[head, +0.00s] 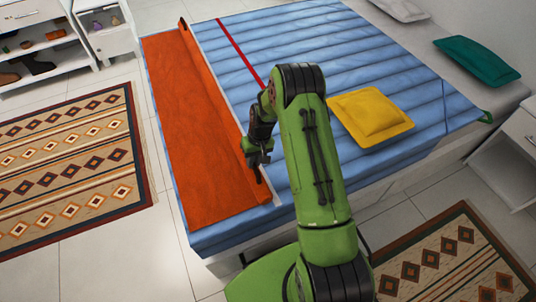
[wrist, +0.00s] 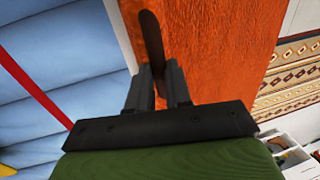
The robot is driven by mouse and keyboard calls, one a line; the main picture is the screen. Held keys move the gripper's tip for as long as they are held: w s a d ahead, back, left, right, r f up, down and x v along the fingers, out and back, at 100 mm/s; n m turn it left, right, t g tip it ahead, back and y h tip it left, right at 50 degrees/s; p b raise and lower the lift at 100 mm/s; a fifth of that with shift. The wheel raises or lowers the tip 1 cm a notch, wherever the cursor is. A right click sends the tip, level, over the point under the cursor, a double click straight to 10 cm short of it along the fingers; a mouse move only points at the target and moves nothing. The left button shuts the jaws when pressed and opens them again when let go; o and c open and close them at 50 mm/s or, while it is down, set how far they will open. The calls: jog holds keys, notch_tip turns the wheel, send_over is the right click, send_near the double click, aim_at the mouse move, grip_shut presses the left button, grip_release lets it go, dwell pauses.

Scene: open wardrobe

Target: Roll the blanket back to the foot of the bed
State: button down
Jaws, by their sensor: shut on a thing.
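The orange blanket (head: 192,125) lies across the foot end of the bed, at the left in the head view. A pale strip runs along its right edge, with a dark brown upright tab (head: 183,24) at the far end. My gripper (head: 258,160) is at the near part of this edge. In the wrist view my gripper (wrist: 158,75) is shut on a dark brown tab (wrist: 151,38) at the edge of the orange blanket (wrist: 215,45). The bed (head: 300,50) has a blue quilted cover.
A red stripe (head: 240,52) crosses the blue cover. A yellow pillow (head: 370,116) lies right of my arm; a teal pillow (head: 478,61) lies farther back. Patterned rugs (head: 70,165) lie on both sides. Open shelves (head: 40,45) stand at the upper left, a bedside cabinet (head: 508,150) at the right.

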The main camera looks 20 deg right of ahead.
jog(key=a+b, duration=0.1)
jog(key=a, duration=2)
jog(key=shift+a, duration=0.4)
jog(key=shift+a, duration=0.1)
jog(key=c, duration=1.1)
grip_release()
jog(key=shift+o, duration=0.2)
jog(key=d+r+p, duration=0.3)
jog(key=r+p, duration=0.1)
jog(key=r, duration=1.1)
jog(key=shift+r, duration=0.25)
jog(key=shift+d, duration=0.1)
